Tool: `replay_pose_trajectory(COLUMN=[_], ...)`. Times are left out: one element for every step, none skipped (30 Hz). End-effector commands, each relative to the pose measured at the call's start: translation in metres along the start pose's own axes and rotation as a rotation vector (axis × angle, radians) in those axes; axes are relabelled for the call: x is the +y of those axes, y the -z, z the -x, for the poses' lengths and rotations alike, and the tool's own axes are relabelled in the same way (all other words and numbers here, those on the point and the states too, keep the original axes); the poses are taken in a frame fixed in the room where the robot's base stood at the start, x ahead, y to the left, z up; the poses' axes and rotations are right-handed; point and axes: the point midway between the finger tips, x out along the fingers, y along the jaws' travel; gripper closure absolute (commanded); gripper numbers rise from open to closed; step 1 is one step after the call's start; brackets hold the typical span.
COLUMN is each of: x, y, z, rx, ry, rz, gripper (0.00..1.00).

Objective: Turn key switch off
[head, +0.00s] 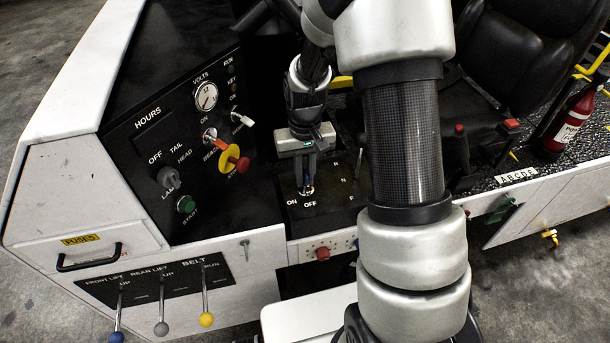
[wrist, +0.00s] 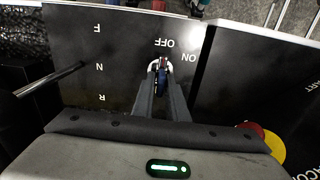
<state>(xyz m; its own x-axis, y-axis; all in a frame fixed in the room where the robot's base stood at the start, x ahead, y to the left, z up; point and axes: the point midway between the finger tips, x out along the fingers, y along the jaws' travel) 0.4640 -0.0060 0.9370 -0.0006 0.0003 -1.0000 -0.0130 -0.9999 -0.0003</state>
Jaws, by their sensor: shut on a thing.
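My gripper (wrist: 161,80) is shut on the key, pointing down at the panel. In the head view my gripper (head: 306,188) reaches down to the panel just above the ON and OFF labels. The fingers hide much of the key, so I cannot tell its exact angle.
Left of my gripper stands a dark panel with a red and yellow stop button (head: 236,159) and a green START button (head: 186,204). A gear lever (head: 358,176) rises to the right beside the F, N, R marks. Belt levers (head: 205,300) stand at front left.

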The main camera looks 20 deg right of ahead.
Motion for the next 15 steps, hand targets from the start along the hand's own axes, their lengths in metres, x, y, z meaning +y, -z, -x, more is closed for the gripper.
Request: replay_pose_trajectory(x=[-0.0001, -0.0001, -0.0002, -0.0002, -0.0002, -0.0002, -0.0002, -0.0002, -0.0002, -0.0002, -0.0002, -0.0002, -0.0003, -0.0002, -0.0003], y=[0.0003, 0.0003, 0.0003, 0.0003, 0.0004, 0.0004, 0.0004, 0.0004, 0.0004, 0.0004, 0.0004, 0.0004, 0.0004, 0.0004, 0.0004], z=[0.0005, 0.0005, 0.0005, 0.0006, 0.0006, 0.0006, 0.0006, 0.0006, 0.0007, 0.0007, 0.0007, 0.0007, 0.0007, 0.0007, 0.0007], rx=[0.001, 0.001, 0.001, 0.001, 0.001, 0.001, 0.001, 0.001, 0.001, 0.001, 0.001, 0.001, 0.001, 0.001, 0.001], ry=[0.000, 0.000, 0.000, 0.000, 0.000, 0.000, 0.000, 0.000, 0.000, 0.000, 0.000, 0.000, 0.000, -0.001, -0.001], rz=[0.007, 0.011, 0.016, 0.019, 0.022, 0.025, 0.027, 0.028, 0.029, 0.030, 0.031, 0.031, 0.031, 0.031, 0.031], gripper=[1.00, 1.00, 1.00, 1.00, 1.00, 1.00, 1.00, 1.00, 1.00, 1.00, 1.00, 1.00, 1.00, 1.00, 1.00])
